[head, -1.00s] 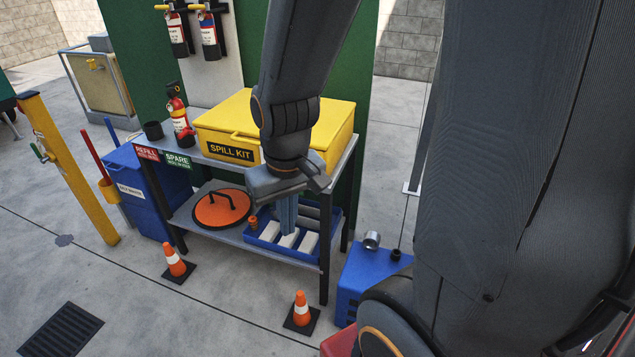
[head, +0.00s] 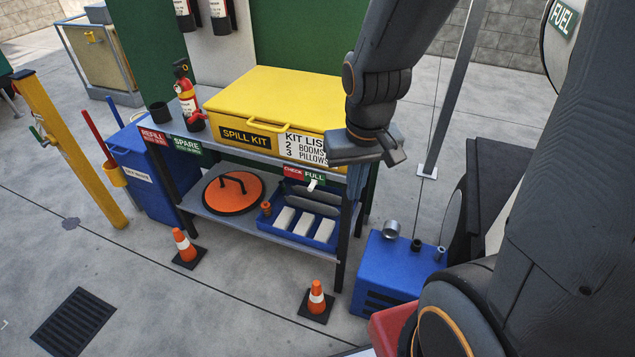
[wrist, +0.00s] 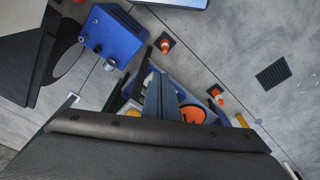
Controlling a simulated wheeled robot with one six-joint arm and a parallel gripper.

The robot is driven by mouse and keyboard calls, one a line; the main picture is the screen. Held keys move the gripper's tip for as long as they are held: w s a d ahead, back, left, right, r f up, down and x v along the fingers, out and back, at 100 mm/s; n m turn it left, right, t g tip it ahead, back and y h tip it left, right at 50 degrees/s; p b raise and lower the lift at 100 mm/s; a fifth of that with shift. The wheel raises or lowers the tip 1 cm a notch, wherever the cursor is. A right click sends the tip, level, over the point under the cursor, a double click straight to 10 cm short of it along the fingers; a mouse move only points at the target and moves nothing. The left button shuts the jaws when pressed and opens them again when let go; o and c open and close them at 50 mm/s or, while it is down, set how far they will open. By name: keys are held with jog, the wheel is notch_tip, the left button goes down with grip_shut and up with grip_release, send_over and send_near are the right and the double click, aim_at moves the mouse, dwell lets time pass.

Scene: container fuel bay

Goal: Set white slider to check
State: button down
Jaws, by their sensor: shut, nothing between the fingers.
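The white slider (head: 312,185) is a small tab on the shelf's front edge, below the green FULL half (head: 315,178) of a label. The red CHECK half (head: 292,172) lies to its left. My gripper (head: 355,188) points down to the right of the slider, near the shelf's right front corner, apart from the slider in the picture. Its fingers are together and empty. The wrist view shows the closed fingers (wrist: 161,92) from above; I cannot make out the slider there.
Below are an orange lid (head: 225,200) and a blue tray (head: 270,228). A blue unit (head: 385,270) and traffic cones (head: 316,300) stand on the floor.

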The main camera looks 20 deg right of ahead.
jog(key=w+d+f+m+t+p, duration=0.1)
jog(key=w+f+m+t, duration=0.1)
jog(key=w, duration=0.6)
jog(key=w+d+f+m+t+y+p, duration=0.1)
jog(key=w+f+m+p, duration=0.1)
jog(key=w+f+m, duration=0.2)
jog(key=w+f, duration=0.3)
jog(key=w, duration=0.2)
jog(key=shift+w+t, duration=0.15)
jog(key=shift+t, duration=0.25)
jog(key=shift+a+f, duration=0.1)
jog(key=shift+f, duration=0.05)
jog(key=p, duration=0.1)
send_near(317, 183)
notch_tip(317, 183, down, 3)
jog(key=s, duration=0.1)
jog(key=shift+w+a+f+p, duration=0.7)
jog(key=shift+w+a+f, duration=0.1)
jog(key=shift+a+f, duration=0.15)
